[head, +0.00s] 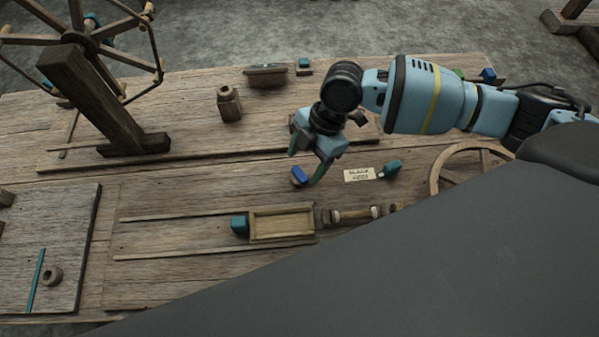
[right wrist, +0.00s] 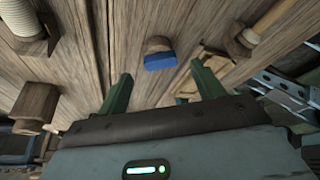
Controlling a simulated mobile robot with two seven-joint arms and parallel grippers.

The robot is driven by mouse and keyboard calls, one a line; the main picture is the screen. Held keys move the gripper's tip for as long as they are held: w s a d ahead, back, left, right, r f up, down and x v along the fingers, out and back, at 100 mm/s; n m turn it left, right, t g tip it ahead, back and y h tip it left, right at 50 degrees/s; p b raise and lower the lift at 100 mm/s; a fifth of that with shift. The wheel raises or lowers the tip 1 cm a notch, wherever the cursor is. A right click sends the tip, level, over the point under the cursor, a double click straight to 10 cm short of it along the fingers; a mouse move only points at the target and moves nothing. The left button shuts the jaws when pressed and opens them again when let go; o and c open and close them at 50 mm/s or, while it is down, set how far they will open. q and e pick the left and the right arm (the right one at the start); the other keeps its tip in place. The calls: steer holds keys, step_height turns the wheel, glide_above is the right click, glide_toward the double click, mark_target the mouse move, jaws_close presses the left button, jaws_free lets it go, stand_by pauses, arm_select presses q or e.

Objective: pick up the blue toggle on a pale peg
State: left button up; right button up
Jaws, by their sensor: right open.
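The blue toggle (head: 299,176) stands on the wooden table in the head view, just below my right gripper (head: 305,167). In the right wrist view the toggle (right wrist: 160,61) shows as a blue block on a pale brown peg (right wrist: 157,45). There my right gripper (right wrist: 161,84) has its two green fingers spread wide, and the toggle lies ahead of the gap between them. Nothing is held between the fingers. I cannot tell the exact height of the fingertips above the table. My left gripper is not in view.
A small label plate (head: 360,174) and a teal piece (head: 391,169) lie to the right of the toggle. A shallow wooden tray (head: 282,238) with a teal block (head: 240,225) beside it lies nearer. A wooden bobbin (head: 229,103) stands behind. Bare planks lie left of the toggle.

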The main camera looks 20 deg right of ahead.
mark_target(300, 173)
steer(key=shift+x, duration=1.5)
steer(key=c, duration=1.1)
steer(key=shift+r, duration=0.1)
steer(key=shift+r, duration=0.55)
step_height(300, 173, up, 2)
steer(key=shift+r, duration=0.25)
steer(key=s+p, duration=0.1)
steer(key=s, duration=0.4)
steer(key=s+d, duration=0.1)
steer(key=s, duration=0.4)
steer(key=s+r+p, duration=0.1)
steer(key=s, duration=0.5)
steer(key=shift+d+r+p, duration=0.1)
steer(key=shift+d+p, duration=0.2)
